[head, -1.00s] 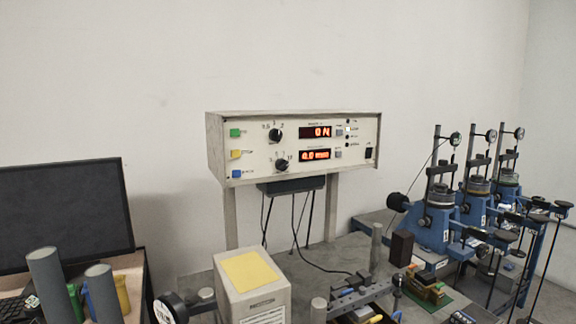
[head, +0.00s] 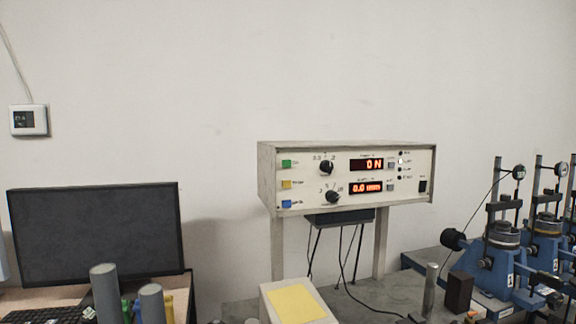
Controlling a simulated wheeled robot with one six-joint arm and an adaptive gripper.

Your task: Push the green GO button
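The green button (head: 286,164) is the top one of three coloured buttons at the left end of the control box's (head: 345,178) front panel. Its label is too small to read for certain. A yellow button (head: 287,184) and a blue button (head: 287,204) sit below it. Two dials are to the right of the buttons, then two lit red displays, the upper reading "ON" and the lower "0.0 mm". The box stands on two posts above a bench. My gripper is not in view.
A dark monitor (head: 98,232) stands on a desk at left, with grey cylinders (head: 106,292) in front. A cream box with a yellow top (head: 297,303) is below the control box. Blue test devices (head: 500,262) stand at right. The wall space before the panel looks clear.

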